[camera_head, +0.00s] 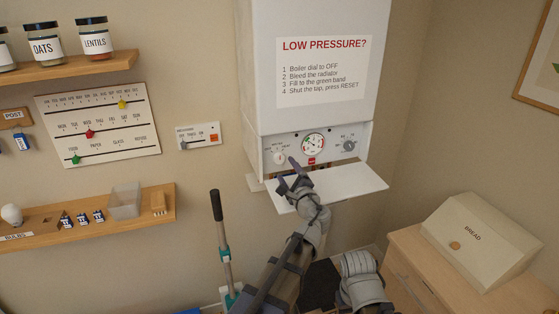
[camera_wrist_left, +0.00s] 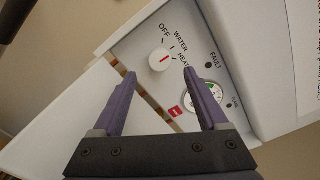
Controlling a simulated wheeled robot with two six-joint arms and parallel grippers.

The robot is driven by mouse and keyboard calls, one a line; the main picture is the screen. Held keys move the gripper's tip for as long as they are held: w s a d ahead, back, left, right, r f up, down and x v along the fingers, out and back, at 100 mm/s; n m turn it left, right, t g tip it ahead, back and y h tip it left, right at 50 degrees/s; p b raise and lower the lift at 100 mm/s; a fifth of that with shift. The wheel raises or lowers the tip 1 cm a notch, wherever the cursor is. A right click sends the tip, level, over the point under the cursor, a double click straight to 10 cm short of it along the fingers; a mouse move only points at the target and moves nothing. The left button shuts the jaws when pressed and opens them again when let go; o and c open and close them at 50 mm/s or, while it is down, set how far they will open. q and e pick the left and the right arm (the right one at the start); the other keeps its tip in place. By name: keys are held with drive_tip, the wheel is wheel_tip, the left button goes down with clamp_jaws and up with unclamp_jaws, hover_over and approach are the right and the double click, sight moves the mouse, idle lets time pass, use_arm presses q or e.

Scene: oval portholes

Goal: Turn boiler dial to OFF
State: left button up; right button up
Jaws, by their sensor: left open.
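The boiler dial (camera_head: 279,157) is a white round knob at the left of the panel under the white boiler (camera_head: 262,60). In the left wrist view the dial (camera_wrist_left: 158,61) has a red mark, which appears to point toward HEAT, with OFF and WATER printed further round. My left gripper (camera_head: 287,174) is open and empty, just in front of the panel and slightly below the dial. In the wrist view its two purple fingers (camera_wrist_left: 160,76) stand apart, with the dial beyond and between the tips. No contact shows. My right gripper is not in view.
A lowered white flap (camera_head: 355,187) juts out below the panel, close under my left gripper. A pressure gauge (camera_head: 313,145) and a grey knob (camera_head: 349,146) sit right of the dial. A bread box (camera_head: 475,240) stands on a cabinet at right.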

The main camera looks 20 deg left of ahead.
sight(280, 160)
use_arm(q)
drive_tip(key=x, duration=0.7)
drive_tip(key=shift+w+a, duration=0.1)
drive_tip(key=shift+w, duration=0.1)
drive_tip(key=shift+s, duration=0.1)
drive_tip(key=shift+c, duration=0.3)
clamp_jaws()
